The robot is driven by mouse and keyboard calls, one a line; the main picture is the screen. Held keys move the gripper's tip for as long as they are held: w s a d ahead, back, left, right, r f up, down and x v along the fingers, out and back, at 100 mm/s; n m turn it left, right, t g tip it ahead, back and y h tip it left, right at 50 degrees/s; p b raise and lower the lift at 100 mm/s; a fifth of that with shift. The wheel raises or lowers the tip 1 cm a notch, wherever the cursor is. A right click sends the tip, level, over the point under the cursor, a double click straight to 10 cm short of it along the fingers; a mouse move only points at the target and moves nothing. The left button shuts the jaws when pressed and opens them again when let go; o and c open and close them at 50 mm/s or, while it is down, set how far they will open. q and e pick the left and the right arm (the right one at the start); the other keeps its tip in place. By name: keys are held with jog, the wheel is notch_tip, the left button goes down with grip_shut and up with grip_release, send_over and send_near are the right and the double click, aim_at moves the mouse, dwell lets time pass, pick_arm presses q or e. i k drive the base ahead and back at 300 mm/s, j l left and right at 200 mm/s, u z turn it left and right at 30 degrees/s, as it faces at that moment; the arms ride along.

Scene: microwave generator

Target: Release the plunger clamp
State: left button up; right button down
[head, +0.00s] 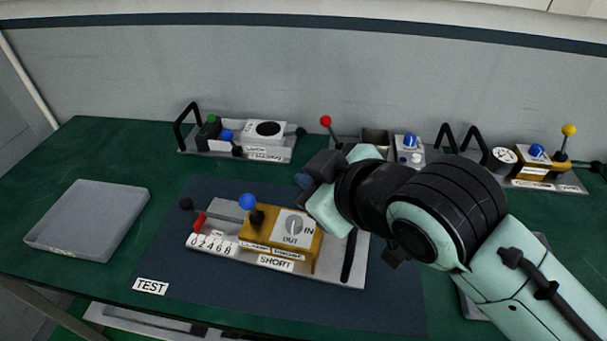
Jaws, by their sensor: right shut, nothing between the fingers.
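The unit labelled SHORT (275,262) lies on the dark mat (200,290). A red pointer (200,221) stands over a number scale. No part is labelled as the clamp. My right gripper (312,172) is above and behind the block's right end, apart from the blue lever; it is shut and empty. My wrist hides part of the table behind. My left gripper is not in view.
A grey tray (88,218) stands at the left. Behind are a unit with a black handle (240,140), a red-knobbed lever (326,122), a blue-knobbed box (409,145) and a yellow-knobbed unit (545,165). Green table between the tray and mat is clear.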

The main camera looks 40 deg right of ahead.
aim_at(248, 202)
jog(key=k+j, duration=0.45)
jog(key=j, duration=0.3)
jog(key=k+j, duration=0.25)
jog(key=j, duration=0.1)
